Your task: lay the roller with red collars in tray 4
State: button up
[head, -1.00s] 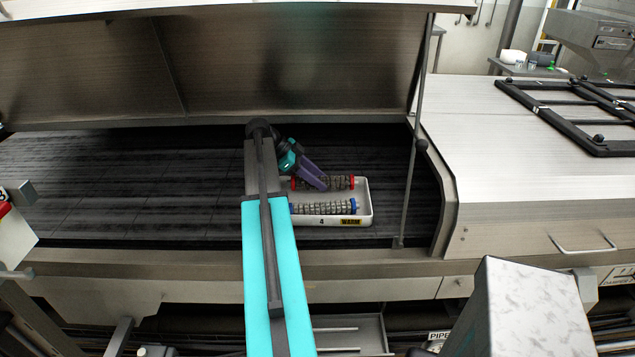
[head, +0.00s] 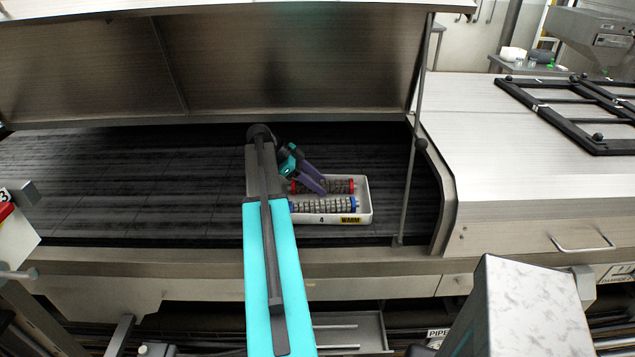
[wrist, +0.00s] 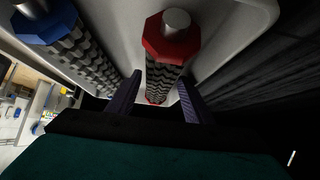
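The roller with red collars (head: 340,186) lies in the back part of the white tray 4 (head: 367,205), which is marked 4 and WARM. A roller with blue collars (head: 325,206) lies in front of it in the same tray. My gripper (head: 320,191) is down at the red-collared roller, with its purple fingers apart. In the wrist view the fingers (wrist: 160,78) stand on either side of the red-collared roller (wrist: 165,82), with a gap at the left finger. The blue-collared roller (wrist: 85,55) is to the left there. My arm hides the tray's left end.
The tray stands on the dark dryer belt (head: 130,185) under the raised hood (head: 290,60). A thin prop rod (head: 413,180) stands right of the tray. The belt to the left is clear. Black frames (head: 580,105) lie on the right-hand cover.

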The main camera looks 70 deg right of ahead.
jog(key=shift+r, duration=0.15)
jog(key=b+v, duration=0.4)
jog(key=v, duration=0.6)
jog(key=shift+w, duration=0.15)
jog(key=shift+v, duration=0.85)
jog(key=shift+a, duration=0.1)
